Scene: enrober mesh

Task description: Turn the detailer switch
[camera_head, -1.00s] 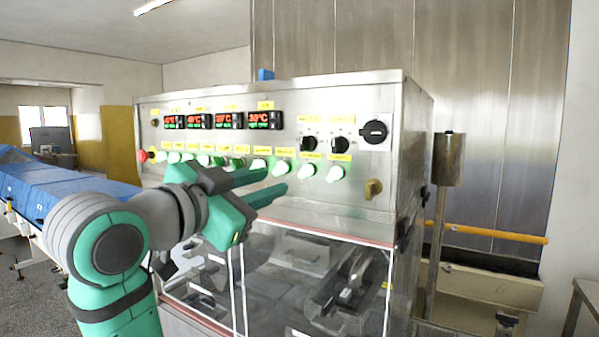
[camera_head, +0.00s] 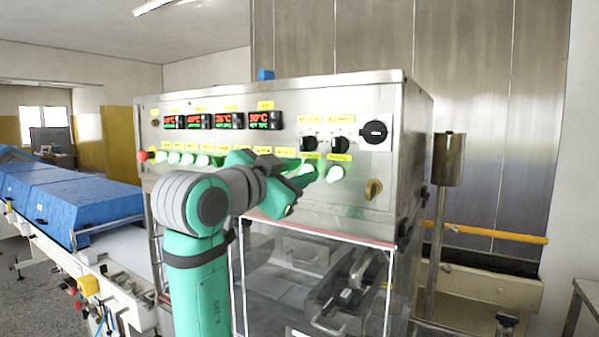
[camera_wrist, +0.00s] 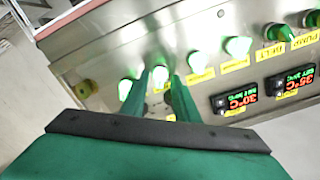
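A row of lit green-white switches with yellow labels runs along the steel control panel (camera_head: 360,105). I cannot read which label is the detailer's. My gripper (camera_head: 306,179) is at the right part of this row, by the second switch from the right (camera_head: 308,169). In the wrist view my two green fingers (camera_wrist: 160,72) point at the panel with a gap between them, and that glowing switch (camera_wrist: 160,78) shows in the gap. The rightmost switch (camera_head: 335,173) is just beside the fingers, also in the wrist view (camera_wrist: 125,88). Contact with the switch cannot be told.
Two black rotary knobs (camera_head: 309,144) (camera_head: 340,145) and a larger black one (camera_head: 374,132) sit above the row. A brass knob (camera_head: 373,188) is at the lower right. Red displays (camera_head: 265,120) are at upper left. A clear-windowed cabinet (camera_head: 310,270) lies below, a blue-covered conveyor (camera_head: 70,200) left.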

